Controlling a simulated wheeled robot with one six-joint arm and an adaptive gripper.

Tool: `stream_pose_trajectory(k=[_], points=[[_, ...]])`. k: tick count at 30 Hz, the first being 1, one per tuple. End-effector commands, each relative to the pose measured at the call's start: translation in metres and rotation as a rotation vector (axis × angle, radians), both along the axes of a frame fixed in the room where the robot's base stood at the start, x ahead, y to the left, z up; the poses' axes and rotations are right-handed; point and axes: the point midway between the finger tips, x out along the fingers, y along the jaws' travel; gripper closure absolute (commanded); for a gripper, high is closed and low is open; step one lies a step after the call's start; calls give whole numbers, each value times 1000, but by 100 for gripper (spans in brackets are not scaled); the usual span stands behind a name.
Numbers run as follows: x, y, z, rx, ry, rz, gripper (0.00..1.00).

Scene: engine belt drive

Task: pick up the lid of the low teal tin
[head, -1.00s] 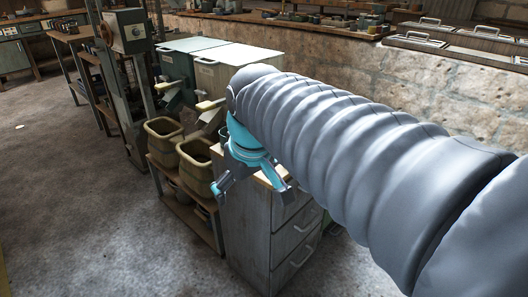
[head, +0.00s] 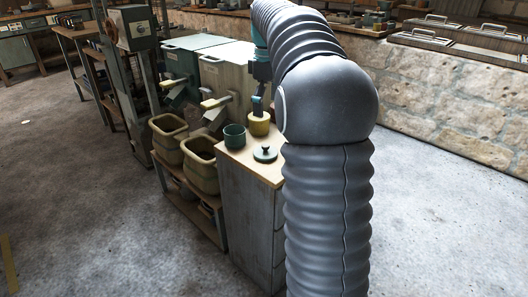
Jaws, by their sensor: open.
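A low, round teal piece with a dark knob on top, which looks like the lid (head: 265,153), is on the wooden top of a grey cabinet. I cannot tell whether a low tin is under it. To its left stands a taller, dark teal open-looking tin (head: 234,137). Behind it is a yellow tin (head: 259,125). My gripper (head: 258,102) is open, hanging just over or beside the yellow tin, behind and above the lid and apart from it. My arm hides part of the gripper and the right side of the cabinet top.
The cabinet top (head: 233,158) is small. Two tan bins (head: 201,174) stand on a low shelf to its left. Green and cream cabinets (head: 225,78) with protruding chutes stand behind. A stone wall (head: 440,90) runs at the right; the floor in front is clear.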

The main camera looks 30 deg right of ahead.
Motion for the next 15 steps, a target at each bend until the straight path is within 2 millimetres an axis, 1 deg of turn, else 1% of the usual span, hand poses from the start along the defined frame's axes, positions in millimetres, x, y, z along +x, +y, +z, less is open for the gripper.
stream_pose_trajectory(k=[1,9,12,15], points=[[0,0,-9,1,3,1,0],[-1,1,-58,1,3,0,0],[0,1,-70,0,3,-1,0],[0,1,-77,1,1,-1,0]])
